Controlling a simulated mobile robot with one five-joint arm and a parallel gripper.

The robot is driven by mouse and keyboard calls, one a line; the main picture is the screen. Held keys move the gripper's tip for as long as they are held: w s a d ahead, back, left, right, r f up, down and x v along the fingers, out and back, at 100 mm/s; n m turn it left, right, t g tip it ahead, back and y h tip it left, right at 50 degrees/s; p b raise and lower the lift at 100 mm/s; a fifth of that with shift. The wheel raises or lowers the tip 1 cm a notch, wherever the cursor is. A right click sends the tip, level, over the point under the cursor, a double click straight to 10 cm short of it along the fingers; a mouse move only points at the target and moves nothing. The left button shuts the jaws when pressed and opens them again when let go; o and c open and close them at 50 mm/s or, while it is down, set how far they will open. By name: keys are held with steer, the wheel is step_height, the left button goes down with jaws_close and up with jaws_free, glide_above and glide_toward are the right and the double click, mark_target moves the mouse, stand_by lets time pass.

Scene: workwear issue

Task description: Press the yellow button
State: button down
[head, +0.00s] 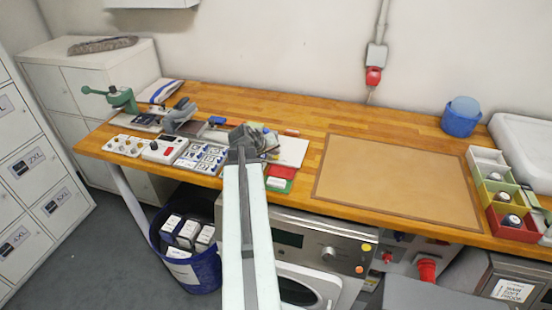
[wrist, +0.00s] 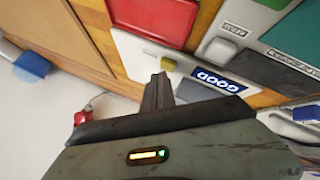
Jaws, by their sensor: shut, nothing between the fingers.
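My gripper (head: 241,152) is shut and empty, reaching over the front part of the wooden worktop in the head view. Its narrow tip also shows in the wrist view (wrist: 163,80). In the head view, a small yellow-orange round button (head: 366,247) shows on the machine front under the worktop, right of my gripper. An orange one (head: 360,270) is just below it.
White control panels (head: 163,150) stand on the worktop left of my gripper. A red pad (head: 281,171) lies to its right, with a bare brown mat (head: 395,180) beyond. Colored bins (head: 513,230) are at the right end. A blue bin (head: 205,275) stands below.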

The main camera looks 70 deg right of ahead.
mark_target(274, 158)
steer(key=shift+f+b, duration=0.4)
steer(key=shift+b, duration=0.05)
stand_by(0.6)
steer(key=shift+r, duration=0.15)
steer(key=shift+r+p, duration=0.75)
steer(key=shift+p, duration=0.15)
step_height(274, 158, up, 5)
steer(key=p, duration=0.5)
steer(key=shift+w, duration=0.1)
stand_by(0.5)
